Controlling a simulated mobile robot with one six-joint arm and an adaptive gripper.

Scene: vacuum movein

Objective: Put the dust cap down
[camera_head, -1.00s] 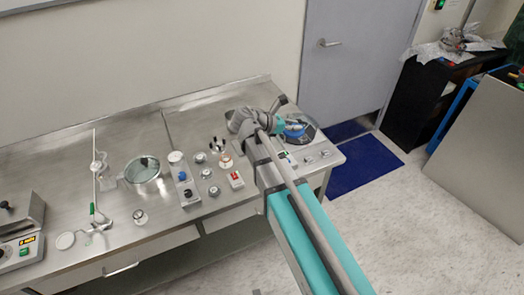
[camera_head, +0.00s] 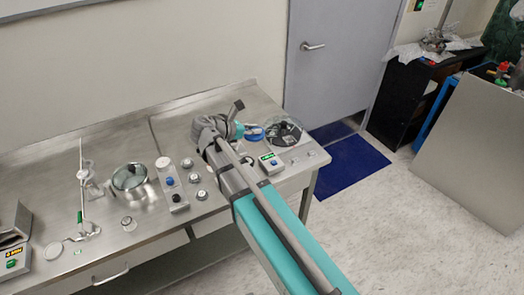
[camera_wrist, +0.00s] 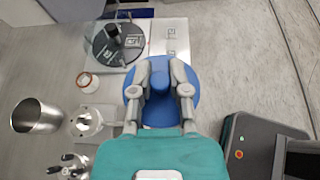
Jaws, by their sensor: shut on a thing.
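The dust cap, a blue disc, shows in the wrist view (camera_wrist: 162,119) and as a small blue patch in the head view (camera_head: 255,134). My gripper (camera_wrist: 162,82) is shut on its raised middle, with one finger on each side. In the head view my gripper (camera_head: 242,131) is over the right part of the steel bench, just left of a round dark plate (camera_head: 291,139). That plate, with a black knob, lies up and left of the cap in the wrist view (camera_wrist: 104,53). I cannot tell the cap's height above the bench.
A metal cup (camera_wrist: 38,117), a small round jar (camera_wrist: 88,82) and a clamp-like fitting (camera_wrist: 86,123) stand left in the wrist view. A dark box (camera_wrist: 250,145) is at lower right. A round steel vessel (camera_head: 131,184) and a switch block (camera_head: 171,188) stand further left on the bench.

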